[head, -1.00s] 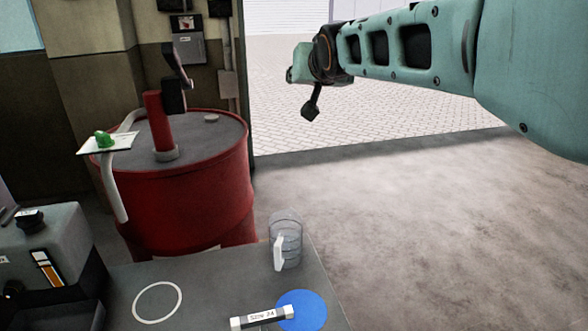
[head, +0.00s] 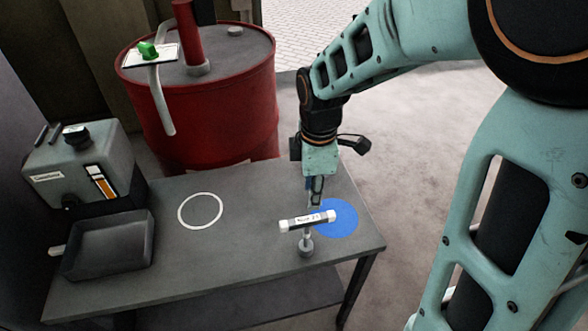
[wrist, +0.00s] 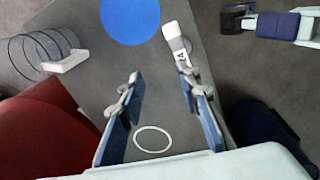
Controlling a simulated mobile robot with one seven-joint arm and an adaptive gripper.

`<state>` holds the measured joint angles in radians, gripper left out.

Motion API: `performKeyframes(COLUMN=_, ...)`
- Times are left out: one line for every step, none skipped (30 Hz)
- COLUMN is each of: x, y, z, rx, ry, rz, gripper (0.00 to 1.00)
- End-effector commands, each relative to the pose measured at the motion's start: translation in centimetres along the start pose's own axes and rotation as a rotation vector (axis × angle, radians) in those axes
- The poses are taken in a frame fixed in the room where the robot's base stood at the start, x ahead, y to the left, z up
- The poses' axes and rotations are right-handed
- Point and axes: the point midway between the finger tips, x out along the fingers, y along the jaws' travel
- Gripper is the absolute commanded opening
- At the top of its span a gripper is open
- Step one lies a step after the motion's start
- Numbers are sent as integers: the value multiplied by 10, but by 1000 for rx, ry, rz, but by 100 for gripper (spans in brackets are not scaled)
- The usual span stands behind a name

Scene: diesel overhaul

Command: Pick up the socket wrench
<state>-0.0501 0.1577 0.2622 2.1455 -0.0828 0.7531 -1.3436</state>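The socket wrench (head: 307,221) appears as a T-shaped tool with a pale, labelled crossbar and a short grey stem ending in a round socket below. It is near the table's right part, partly in front of the blue disc (head: 338,218). In the wrist view its white bar end (wrist: 175,36) shows beside the blue disc (wrist: 130,18); the rest runs down behind my right finger. My gripper (head: 316,194) points down, just behind the wrench in the head view. In the wrist view my gripper (wrist: 160,85) is open, with nothing between its fingers.
A clear jug with a white handle (wrist: 65,62) is at the wrist view's left. The grey table (head: 250,265) carries a white ring (head: 200,211), a dark tray (head: 110,250) and a grey machine (head: 80,160). A red drum (head: 205,110) stands behind.

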Motion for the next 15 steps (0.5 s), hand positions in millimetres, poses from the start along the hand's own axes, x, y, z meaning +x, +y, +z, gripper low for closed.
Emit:
performKeyframes(x=4, y=-12, z=2, rx=-43, ry=1, rz=-37, gripper=31)
performKeyframes(x=6, y=-18, z=3, rx=-68, ry=2, rz=-52, gripper=31)
performKeyframes(x=7, y=-24, z=3, rx=-96, ry=4, rz=-69, gripper=31)
performKeyframes(x=9, y=-27, z=3, rx=-112, ry=5, rz=-79, gripper=31)
performKeyframes(x=11, y=-30, z=4, rx=-124, ry=6, rz=-87, gripper=31)
performKeyframes(x=16, y=-33, z=3, rx=-136, ry=7, rz=-95, gripper=31)
performKeyframes(x=20, y=-34, z=3, rx=-142, ry=7, rz=-99, gripper=31)
performKeyframes(x=25, y=-36, z=3, rx=-145, ry=8, rz=-101, gripper=31)
performKeyframes(x=32, y=-36, z=3, rx=-147, ry=7, rz=-102, gripper=31)
performKeyframes(x=37, y=-37, z=3, rx=-146, ry=8, rz=-101, gripper=31)
performKeyframes(x=42, y=-37, z=3, rx=-145, ry=8, rz=-101, gripper=31)
performKeyframes(x=48, y=-37, z=3, rx=-145, ry=8, rz=-100, gripper=31)
performKeyframes(x=52, y=-38, z=3, rx=-145, ry=8, rz=-99, gripper=31)
performKeyframes(x=56, y=-38, z=3, rx=-145, ry=7, rz=-100, gripper=31)
performKeyframes(x=60, y=-38, z=2, rx=-145, ry=7, rz=-98, gripper=31)
